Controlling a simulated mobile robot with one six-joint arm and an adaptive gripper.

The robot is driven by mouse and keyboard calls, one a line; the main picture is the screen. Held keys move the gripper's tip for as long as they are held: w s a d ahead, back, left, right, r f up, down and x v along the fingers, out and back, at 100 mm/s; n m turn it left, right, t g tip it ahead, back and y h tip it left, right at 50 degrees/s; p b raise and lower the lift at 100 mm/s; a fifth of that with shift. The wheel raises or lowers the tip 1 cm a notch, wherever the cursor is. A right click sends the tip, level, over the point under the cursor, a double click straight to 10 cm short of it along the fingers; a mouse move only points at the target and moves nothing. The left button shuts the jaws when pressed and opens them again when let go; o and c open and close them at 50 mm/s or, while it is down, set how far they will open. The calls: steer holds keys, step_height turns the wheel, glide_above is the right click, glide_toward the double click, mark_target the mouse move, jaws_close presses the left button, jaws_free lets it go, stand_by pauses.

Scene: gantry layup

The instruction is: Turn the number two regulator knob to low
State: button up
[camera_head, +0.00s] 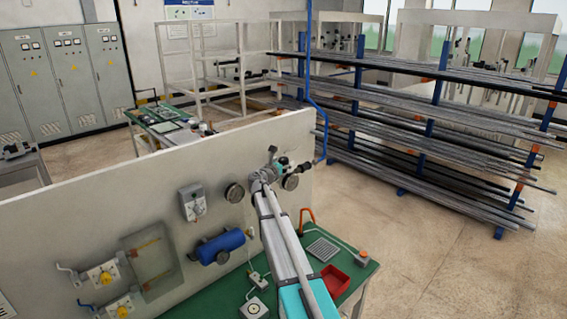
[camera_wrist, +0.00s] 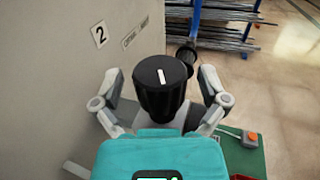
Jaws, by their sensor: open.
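The regulator knob (camera_wrist: 162,85) is a black ribbed cylinder with a white pointer line on its end face. The line stands nearly upright in the wrist view, its top leaning slightly left. A plate marked "2" (camera_wrist: 99,35) is on the grey panel to the upper left of the knob. My gripper (camera_wrist: 161,101) is open, with one finger on each side of the knob and visible gaps between. In the head view my gripper (camera_head: 262,180) is at the panel's right part, largely hiding the knob.
A second plate (camera_wrist: 131,39) has text too small to read surely. A red tray (camera_head: 333,281) and an orange-topped box (camera_head: 362,257) are on the green bench. A pipe rack (camera_head: 430,130) stands behind.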

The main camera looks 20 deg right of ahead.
steer(key=c, duration=1.2)
steer(key=shift+o, duration=0.2)
